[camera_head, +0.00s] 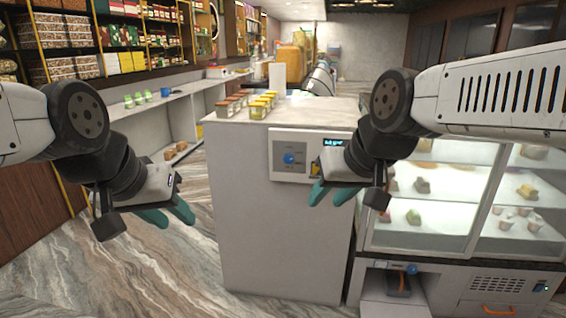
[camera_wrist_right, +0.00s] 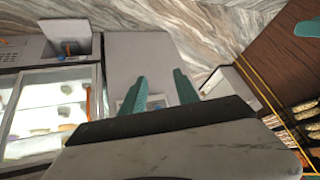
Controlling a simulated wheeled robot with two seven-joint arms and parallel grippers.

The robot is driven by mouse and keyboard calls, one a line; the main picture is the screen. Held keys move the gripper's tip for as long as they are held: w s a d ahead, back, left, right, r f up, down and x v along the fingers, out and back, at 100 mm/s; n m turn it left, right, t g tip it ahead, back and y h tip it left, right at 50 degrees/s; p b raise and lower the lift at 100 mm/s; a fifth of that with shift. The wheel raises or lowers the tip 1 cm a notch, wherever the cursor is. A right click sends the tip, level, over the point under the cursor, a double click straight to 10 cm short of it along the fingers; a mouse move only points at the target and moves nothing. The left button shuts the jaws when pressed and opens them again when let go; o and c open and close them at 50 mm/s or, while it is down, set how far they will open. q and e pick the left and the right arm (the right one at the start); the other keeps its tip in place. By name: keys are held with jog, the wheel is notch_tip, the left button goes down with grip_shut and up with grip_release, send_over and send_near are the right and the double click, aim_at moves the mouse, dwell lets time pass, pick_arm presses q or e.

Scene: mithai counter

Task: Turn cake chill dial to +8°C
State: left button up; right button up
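A white panel (camera_head: 270,170) on the front of the counter holds a blue dial (camera_head: 289,158) and a lit display (camera_head: 334,142), partly covered by my right arm. Another blue knob (camera_head: 411,269) sits under the glass display case. Labels are too small to read, so I cannot tell which is the cake chill dial. My right gripper (camera_head: 331,195) is open and empty, below and right of the panel dial, apart from it. Its open fingers also show in the right wrist view (camera_wrist_right: 161,91). My left gripper (camera_head: 168,215) is open and empty, left of the counter.
The counter top (camera_head: 315,112) carries several small jars (camera_head: 262,103) at its back left. A glass case (camera_head: 430,220) with sweets stands at the right. A white shelf (camera_head: 165,118) runs along the left. Marbled floor (camera_head: 120,270) is clear at front left.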

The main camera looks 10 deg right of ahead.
aim_at(289, 161)
jog(key=o, duration=0.5)
jog(key=w+r+t, duration=0.1)
jog(key=w, duration=0.5)
jog(key=w+a+r+t, duration=0.1)
jog(key=w, duration=0.6)
jog(key=w+a+n+t, duration=0.1)
jog(key=w, duration=0.6)
jog(key=shift+w+a+r, duration=0.1)
jog(key=shift+a+r, duration=0.1)
jog(key=shift+r, duration=0.2)
jog(key=shift+c, duration=0.2)
jog(key=w+a+f+t, duration=0.1)
jog(key=w+f+t, duration=0.15)
jog(key=w, duration=1.15)
jog(key=w+f+t+h, duration=0.25)
jog(key=w+f, duration=0.55)
jog(key=w, duration=0.6)
jog(key=w+d+f+t+h, duration=0.1)
jog(key=w+f+t+h, duration=0.1)
jog(key=f, duration=0.4)
jog(key=w+d+f+t+h, duration=0.1)
jog(key=w+f+h, duration=0.15)
jog(key=f, duration=0.35)
jog(key=shift+m+y, duration=0.3)
jog(key=shift+y, duration=0.1)
jog(key=shift+x, duration=4.05)
jog(key=shift+f, duration=0.1)
jog(key=c, duration=1.4)
